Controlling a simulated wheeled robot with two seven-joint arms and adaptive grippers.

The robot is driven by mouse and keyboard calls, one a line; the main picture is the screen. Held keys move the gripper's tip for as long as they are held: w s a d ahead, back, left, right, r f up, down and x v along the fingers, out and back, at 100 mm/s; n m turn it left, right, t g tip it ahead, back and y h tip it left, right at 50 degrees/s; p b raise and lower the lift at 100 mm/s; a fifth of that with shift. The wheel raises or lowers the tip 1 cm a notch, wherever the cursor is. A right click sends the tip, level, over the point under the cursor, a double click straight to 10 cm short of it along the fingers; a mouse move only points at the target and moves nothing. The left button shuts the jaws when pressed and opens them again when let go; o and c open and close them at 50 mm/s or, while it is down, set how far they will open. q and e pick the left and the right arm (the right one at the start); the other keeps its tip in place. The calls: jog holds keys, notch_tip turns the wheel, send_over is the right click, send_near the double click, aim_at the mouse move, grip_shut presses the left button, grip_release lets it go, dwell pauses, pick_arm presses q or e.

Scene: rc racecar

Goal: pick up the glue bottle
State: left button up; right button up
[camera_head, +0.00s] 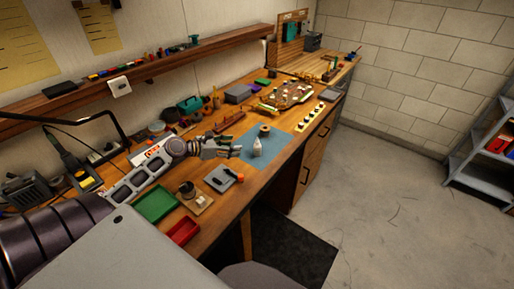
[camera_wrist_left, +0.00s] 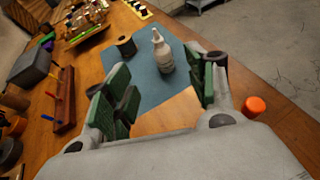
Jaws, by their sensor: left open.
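The white glue bottle (camera_head: 257,147) stands upright on the blue mat (camera_head: 262,136) on the workbench. In the left wrist view the bottle (camera_wrist_left: 162,50) stands ahead of the fingers, on the mat (camera_wrist_left: 150,88), nearer the right finger's side. My left gripper (camera_head: 235,149) is just left of the bottle in the head view, over the mat's near left part. In the left wrist view my left gripper (camera_wrist_left: 160,92) has its green-padded fingers apart with nothing between them. A gap shows between bottle and fingertips. My right gripper is not in view.
A dark spool (camera_wrist_left: 126,45) stands on the mat close to the bottle. A green tray (camera_head: 155,203), a red tray (camera_head: 184,231) and a grey box (camera_head: 219,178) lie nearer me. A wooden rack (camera_wrist_left: 65,100) is left of the gripper. An orange cap (camera_wrist_left: 255,105) is at right.

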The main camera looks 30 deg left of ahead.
aim_at(256, 144)
pick_arm(q)
jog(key=shift+x, duration=4.15)
jog(key=shift+w+f, duration=0.15)
jog(key=shift+f, duration=0.05)
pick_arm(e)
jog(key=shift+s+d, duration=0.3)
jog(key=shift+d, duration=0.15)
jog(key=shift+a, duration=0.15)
